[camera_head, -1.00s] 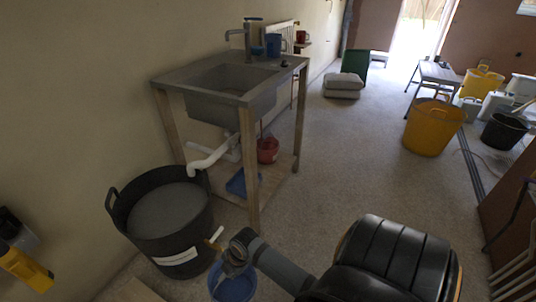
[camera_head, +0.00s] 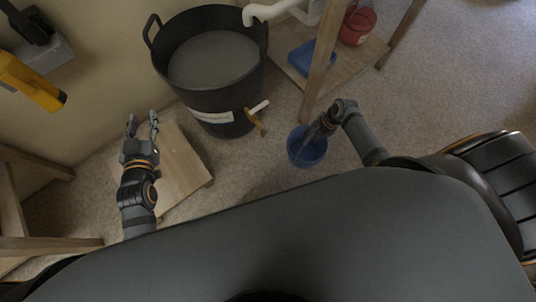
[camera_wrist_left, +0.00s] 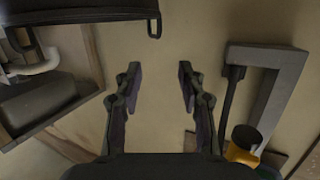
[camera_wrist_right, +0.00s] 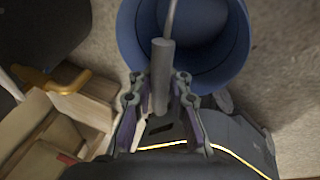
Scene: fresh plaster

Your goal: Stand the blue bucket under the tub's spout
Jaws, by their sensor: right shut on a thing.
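The black tub (camera_head: 228,98) of grey liquid stands by the wall, its white spout (camera_head: 260,106) and brass lever (camera_head: 256,123) low on its right side. The blue bucket (camera_head: 294,156) is right of the spout and nearer to me, not beneath it; I cannot tell if it touches the floor. My right gripper (camera_head: 323,126) is shut on the bucket's handle; the right wrist view shows the grey grip (camera_wrist_right: 162,75) between the fingers and the bucket (camera_wrist_right: 135,40) beyond. My left gripper (camera_head: 143,122) is open and empty, left of the tub, above a wooden board.
The wooden board (camera_head: 185,172) lies left in front of the tub. A wooden stand with a blue tray (camera_head: 303,58) and a red bucket (camera_head: 357,27) is behind the blue bucket. A white drain pipe (camera_head: 272,10) reaches the tub's rim. Floor to the right is clear.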

